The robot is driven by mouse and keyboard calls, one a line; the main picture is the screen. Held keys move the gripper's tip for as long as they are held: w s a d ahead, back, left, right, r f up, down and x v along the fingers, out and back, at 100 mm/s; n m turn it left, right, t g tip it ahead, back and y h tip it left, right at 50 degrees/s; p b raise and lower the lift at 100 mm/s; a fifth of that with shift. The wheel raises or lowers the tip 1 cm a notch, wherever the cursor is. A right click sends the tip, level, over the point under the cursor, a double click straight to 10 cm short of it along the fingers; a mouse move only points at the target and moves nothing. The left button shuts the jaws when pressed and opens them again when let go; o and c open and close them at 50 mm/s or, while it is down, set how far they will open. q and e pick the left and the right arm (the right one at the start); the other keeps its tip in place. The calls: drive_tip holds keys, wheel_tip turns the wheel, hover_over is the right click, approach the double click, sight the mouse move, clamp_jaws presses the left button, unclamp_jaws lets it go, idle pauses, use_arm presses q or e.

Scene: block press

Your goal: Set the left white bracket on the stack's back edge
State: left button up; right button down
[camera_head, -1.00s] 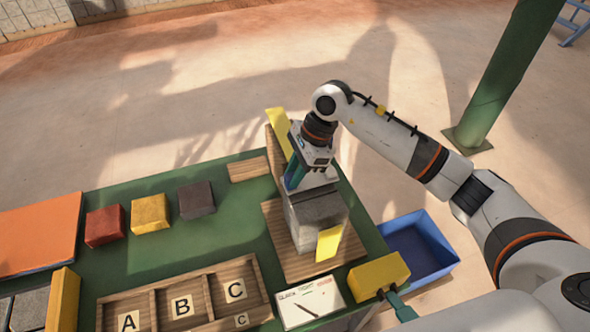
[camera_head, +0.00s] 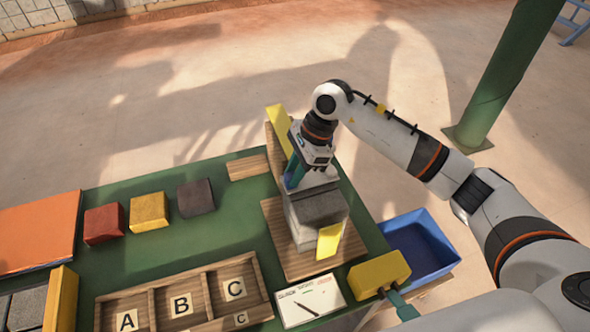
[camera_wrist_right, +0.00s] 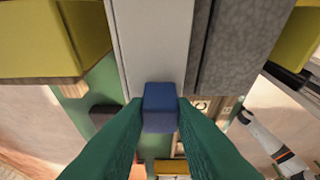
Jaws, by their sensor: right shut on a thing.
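My right gripper (camera_head: 291,180) is at the back of the stack, pointing down. In the right wrist view its green fingers (camera_wrist_right: 160,112) are shut on a small blue grip block (camera_wrist_right: 160,97). This grip block appears joined to a long white bracket (camera_wrist_right: 152,45). In the head view the white bracket (camera_head: 318,179) lies at the back of the stack's dark grey top (camera_head: 320,207). I cannot tell whether it rests on the edge or hovers just above. My left gripper is not in view.
Yellow pieces stand behind the stack (camera_head: 280,128) and at its front (camera_head: 328,241). A wooden board (camera_head: 281,247) lies under the stack. Red, yellow and dark blocks (camera_head: 196,198) sit to the left. A lettered tray (camera_head: 247,268) is in front, a blue bin (camera_head: 440,255) at right.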

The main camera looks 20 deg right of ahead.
drive_tip(key=shift+f, duration=0.25)
drive_tip(key=c, duration=1.1)
unclamp_jaws()
drive_tip(key=shift+c, duration=0.2)
